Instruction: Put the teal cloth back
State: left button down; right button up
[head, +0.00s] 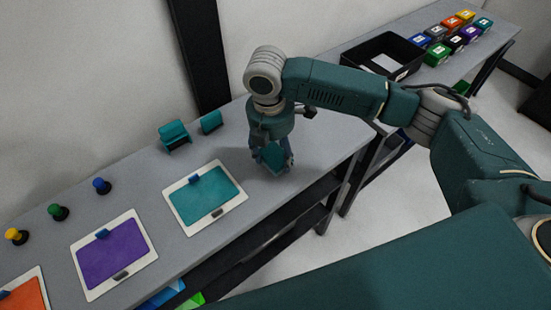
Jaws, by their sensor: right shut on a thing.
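My right gripper (272,160) points down just above the grey table, to the right of the teal-covered white board. It is shut on a small teal piece (272,153), which looks like the teal cloth; the fingers partly hide it. Two teal holder-like items, a larger one (174,136) and a smaller one (211,122), stand at the back of the table, left of the gripper. I cannot tell whether the held piece touches the table. My left gripper is out of view.
The grey table (150,180) carries white boards with teal (206,201), purple (112,256) and orange (27,297) sheets. Blue (102,186), green (58,212) and yellow (16,236) knobbed items stand behind. A black bin (350,55) and several coloured blocks occupy the far table.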

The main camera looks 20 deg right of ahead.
aim_at(275, 157)
notch_tip(275, 157, down, 4)
jog(key=shift+r, duration=0.25)
jog(key=o, duration=1)
jog(key=r, duration=0.3)
jog(key=r+b, duration=0.1)
jog(key=r, duration=0.3)
jog(key=a+r+b, duration=0.1)
jog(key=r, duration=0.2)
jog(key=shift+s+r, duration=0.15)
jog(key=shift+r, duration=0.9)
